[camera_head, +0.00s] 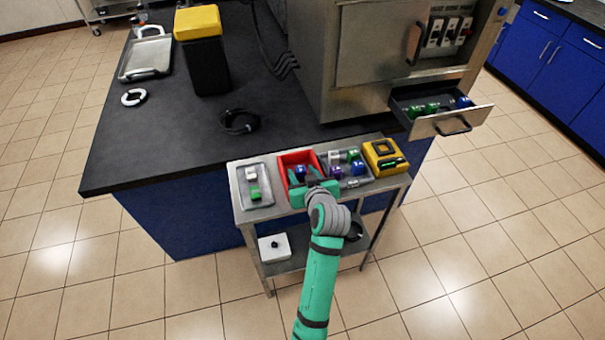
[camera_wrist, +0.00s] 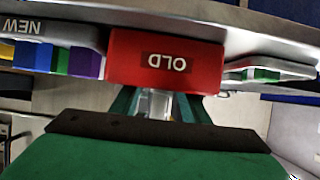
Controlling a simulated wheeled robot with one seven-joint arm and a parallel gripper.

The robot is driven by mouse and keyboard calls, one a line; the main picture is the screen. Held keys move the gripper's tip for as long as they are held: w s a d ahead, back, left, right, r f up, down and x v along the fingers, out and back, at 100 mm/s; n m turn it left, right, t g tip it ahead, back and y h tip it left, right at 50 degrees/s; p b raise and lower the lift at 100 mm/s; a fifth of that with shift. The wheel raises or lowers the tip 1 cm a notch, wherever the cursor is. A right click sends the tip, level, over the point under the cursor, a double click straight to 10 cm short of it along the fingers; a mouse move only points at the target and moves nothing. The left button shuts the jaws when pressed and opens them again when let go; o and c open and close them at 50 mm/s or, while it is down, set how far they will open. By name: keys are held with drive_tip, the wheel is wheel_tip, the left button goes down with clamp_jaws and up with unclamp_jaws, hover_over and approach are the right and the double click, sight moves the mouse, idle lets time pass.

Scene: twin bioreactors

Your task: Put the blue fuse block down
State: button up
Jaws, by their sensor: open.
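A blue fuse block (camera_head: 300,171) shows at the red bin (camera_head: 287,160) on the small metal cart. My gripper (camera_head: 309,177) is over the front part of this bin, its green fingers apart with the blue block showing between or just beyond them. Whether the block touches the bin floor or a finger is hidden. In the wrist view the red bin's front (camera_wrist: 165,75) carries an upside-down "OLD" label, and my open gripper (camera_wrist: 160,104) is partly hidden behind my own wrist. The blue block cannot be made out there.
On the cart, a grey tray (camera_head: 265,196) with white and green blocks is left of the bin. A tray of mixed blocks, labelled "NEW" in the wrist view (camera_wrist: 25,27), and a yellow device (camera_head: 383,157) are right. An open drawer (camera_head: 450,123) juts out behind.

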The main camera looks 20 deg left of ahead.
drive_tip(key=v, duration=1.2)
drive_tip(key=s+d+f+m+t+h, duration=0.3)
drive_tip(key=s+d+f+m+h, duration=0.2)
drive_tip(key=s+d+f, duration=0.7)
drive_tip(key=s+r+m+t+h, duration=0.1)
drive_tip(key=s+r+h, duration=0.1)
drive_tip(key=s, duration=2)
drive_tip(key=shift+s+d+r+m+t, duration=0.25)
drive_tip(key=shift+s+r+m+t, duration=0.15)
drive_tip(key=shift+r, duration=0.35)
